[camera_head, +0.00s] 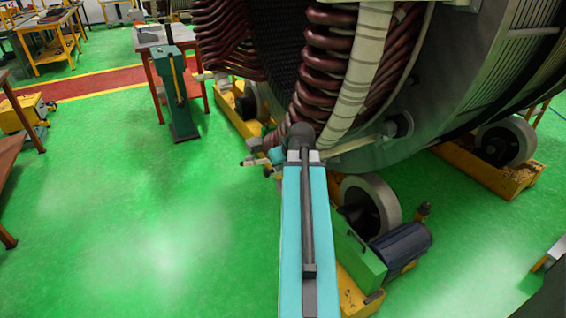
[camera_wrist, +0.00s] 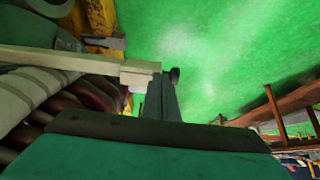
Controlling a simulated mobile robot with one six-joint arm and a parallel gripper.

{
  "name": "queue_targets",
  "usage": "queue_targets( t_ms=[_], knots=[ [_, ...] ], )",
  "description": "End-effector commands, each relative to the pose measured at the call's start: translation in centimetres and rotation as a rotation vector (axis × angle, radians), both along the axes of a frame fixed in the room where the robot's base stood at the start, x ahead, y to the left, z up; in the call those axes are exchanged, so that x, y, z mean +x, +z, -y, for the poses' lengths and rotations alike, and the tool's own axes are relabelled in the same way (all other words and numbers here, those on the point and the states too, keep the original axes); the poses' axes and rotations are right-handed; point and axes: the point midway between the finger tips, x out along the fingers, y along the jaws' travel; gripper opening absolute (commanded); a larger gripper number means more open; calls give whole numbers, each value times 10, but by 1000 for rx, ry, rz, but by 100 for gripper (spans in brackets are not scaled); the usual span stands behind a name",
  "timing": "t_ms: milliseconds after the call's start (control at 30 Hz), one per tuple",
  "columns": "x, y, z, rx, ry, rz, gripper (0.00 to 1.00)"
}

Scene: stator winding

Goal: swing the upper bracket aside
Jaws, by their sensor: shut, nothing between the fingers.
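The stator's dark red coils (camera_head: 315,85) rise in front of my arm in the head view. A beige bar with a block-like end (camera_wrist: 137,72), which looks like a bracket, reaches in from the left in the wrist view. My gripper (camera_wrist: 163,90) is shut and empty, with its grey fingers right beside that block end. I cannot tell whether they touch. In the head view my gripper is mostly hidden beyond my blue arm, near the foot of the coils. A small pale piece (camera_head: 204,76) sticks out left from the upper coils. I cannot tell which bracket it is.
Yellow roller supports with grey wheels (camera_head: 370,205) stand under the stator. A green pedestal (camera_head: 177,95) and a red-legged table (camera_head: 150,40) stand beyond. Green floor (camera_head: 130,210) is open to the left. A brown bench edge (camera_wrist: 280,100) shows at right in the wrist view.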

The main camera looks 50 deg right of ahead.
Motion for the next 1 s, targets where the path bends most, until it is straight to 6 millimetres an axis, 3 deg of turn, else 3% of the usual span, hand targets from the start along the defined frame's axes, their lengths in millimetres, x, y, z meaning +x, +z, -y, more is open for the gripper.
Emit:
queue_targets(
  t_ms=[767, 1000],
  knots=[
    [7, -13, 4, -3, -3, -1, 0],
    [10, -27, 13, -23, -31, -10, 0]
  ],
)
